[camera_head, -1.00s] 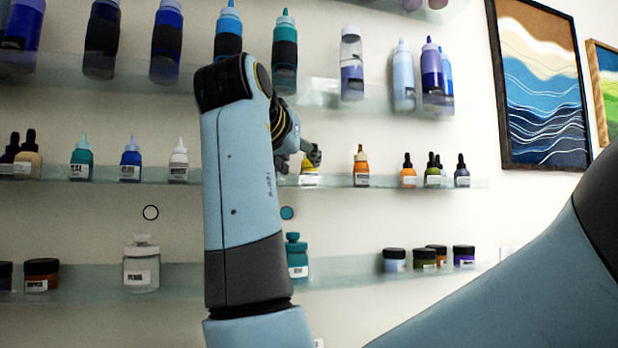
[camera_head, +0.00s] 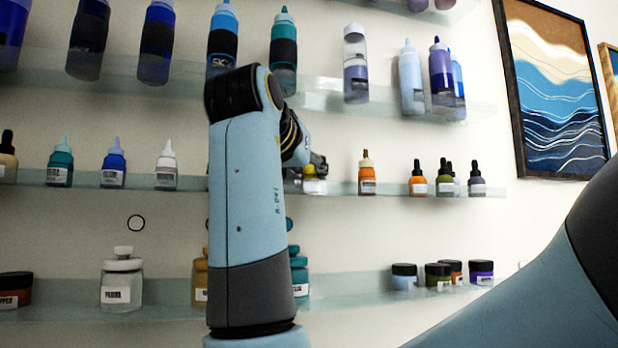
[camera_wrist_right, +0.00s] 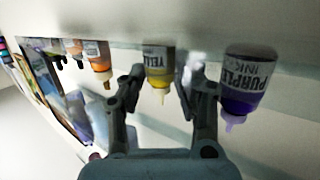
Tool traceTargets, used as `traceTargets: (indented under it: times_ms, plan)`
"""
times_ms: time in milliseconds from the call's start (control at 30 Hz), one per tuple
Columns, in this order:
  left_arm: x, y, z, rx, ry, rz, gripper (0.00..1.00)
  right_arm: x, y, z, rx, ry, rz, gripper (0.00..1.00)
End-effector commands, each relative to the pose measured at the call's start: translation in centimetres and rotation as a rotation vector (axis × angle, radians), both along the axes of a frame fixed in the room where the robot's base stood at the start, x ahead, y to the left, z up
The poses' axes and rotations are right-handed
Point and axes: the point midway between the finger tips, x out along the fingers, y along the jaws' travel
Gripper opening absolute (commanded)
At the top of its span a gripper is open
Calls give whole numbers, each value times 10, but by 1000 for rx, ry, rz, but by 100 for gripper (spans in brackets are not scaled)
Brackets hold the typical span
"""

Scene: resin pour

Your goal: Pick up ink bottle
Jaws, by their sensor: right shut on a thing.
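The yellow ink bottle (camera_wrist_right: 160,63) has a label reading YELLOW and a pale yellow nozzle; the wrist picture is upside down. My right gripper (camera_wrist_right: 163,80) is shut on it, one finger on each side. In the head view the bottle (camera_head: 314,186) shows only in part under my right gripper (camera_head: 315,166), at the middle shelf's level. I cannot tell whether its base touches the shelf. My left gripper is not in view.
A purple ink bottle (camera_wrist_right: 243,82) stands close beside the gripper. An orange bottle (camera_head: 367,177) stands right of it on the middle shelf (camera_head: 395,191). My arm hides part of the shelves.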

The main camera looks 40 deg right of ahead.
Motion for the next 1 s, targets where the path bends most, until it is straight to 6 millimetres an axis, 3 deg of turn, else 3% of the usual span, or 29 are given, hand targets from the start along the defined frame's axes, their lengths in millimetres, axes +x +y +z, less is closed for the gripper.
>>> traceTargets:
  times_ms: [267,467,800,1000]
  plan:
    - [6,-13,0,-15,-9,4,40,1,1,7,6,6,1,0]
    - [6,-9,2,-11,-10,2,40,-1,0,44,5,-1,-1,0]
    - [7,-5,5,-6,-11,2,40,-80,-7,88,4,-4,-1,0]
    - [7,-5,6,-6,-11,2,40,-107,-9,104,4,1,0,0]
